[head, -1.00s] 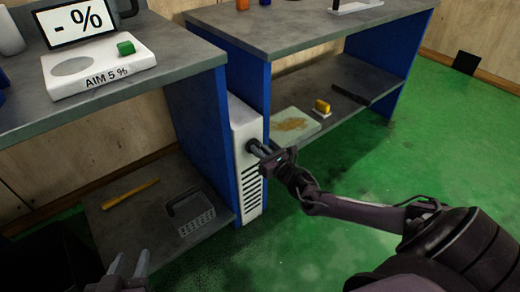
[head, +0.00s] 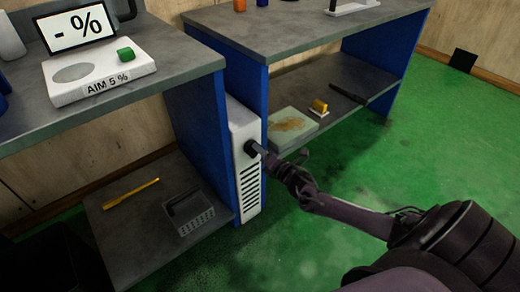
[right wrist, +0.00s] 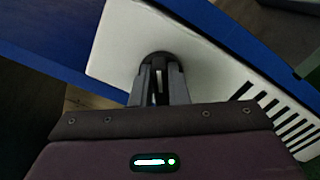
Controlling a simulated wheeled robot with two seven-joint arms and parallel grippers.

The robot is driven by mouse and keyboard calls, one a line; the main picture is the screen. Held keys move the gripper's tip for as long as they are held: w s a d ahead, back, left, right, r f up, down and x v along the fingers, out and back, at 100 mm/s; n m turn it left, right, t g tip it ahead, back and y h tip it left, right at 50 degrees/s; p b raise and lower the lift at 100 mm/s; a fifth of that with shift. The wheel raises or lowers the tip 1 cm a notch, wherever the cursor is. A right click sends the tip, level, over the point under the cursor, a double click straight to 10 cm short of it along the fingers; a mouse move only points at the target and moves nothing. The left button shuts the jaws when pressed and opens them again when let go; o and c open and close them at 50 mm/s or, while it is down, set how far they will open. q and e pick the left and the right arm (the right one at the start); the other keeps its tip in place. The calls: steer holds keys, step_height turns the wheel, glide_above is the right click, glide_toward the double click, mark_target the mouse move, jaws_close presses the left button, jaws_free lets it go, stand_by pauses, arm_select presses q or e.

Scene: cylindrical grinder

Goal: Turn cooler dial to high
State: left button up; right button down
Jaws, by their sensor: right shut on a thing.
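The cooler (head: 241,124) is a narrow white box with dark vent slots, standing between two blue-sided benches. Its round black dial (head: 249,147) is on the upper front. My right gripper (head: 257,150) reaches the dial from the right and is shut on it. In the right wrist view, the dial (right wrist: 158,58) sits between the two fingers (right wrist: 159,84) against the white cooler face (right wrist: 205,70), with a pale mark between them. The fingers partly hide the dial, and I cannot read its setting. My left gripper is not in view.
The right bench's shelf holds a stained block (head: 290,127) near my right arm. Green floor (head: 400,165) lies open to the right.

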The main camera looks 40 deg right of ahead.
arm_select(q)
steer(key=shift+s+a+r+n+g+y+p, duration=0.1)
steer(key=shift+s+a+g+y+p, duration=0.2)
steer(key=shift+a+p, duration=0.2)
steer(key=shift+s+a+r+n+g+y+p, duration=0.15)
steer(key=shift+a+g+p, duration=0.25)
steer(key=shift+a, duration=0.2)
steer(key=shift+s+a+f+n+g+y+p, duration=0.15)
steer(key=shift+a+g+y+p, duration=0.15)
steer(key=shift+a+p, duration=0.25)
arm_select(e)
steer(key=shift+s+a+f+m, duration=0.1)
steer(key=shift+a+f+m, duration=0.2)
steer(key=shift+m, duration=3.8)
steer(key=shift+w+a+f+m, duration=0.1)
steer(key=shift+f+m, duration=0.3)
steer(key=shift+m, duration=3.7)
steer(key=shift+s+a+f+m, duration=0.15)
steer(key=shift+f+m, duration=0.2)
steer(key=shift+m, duration=3.75)
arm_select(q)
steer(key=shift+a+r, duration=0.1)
arm_select(e)
steer(key=c, duration=1.4)
jaws_free()
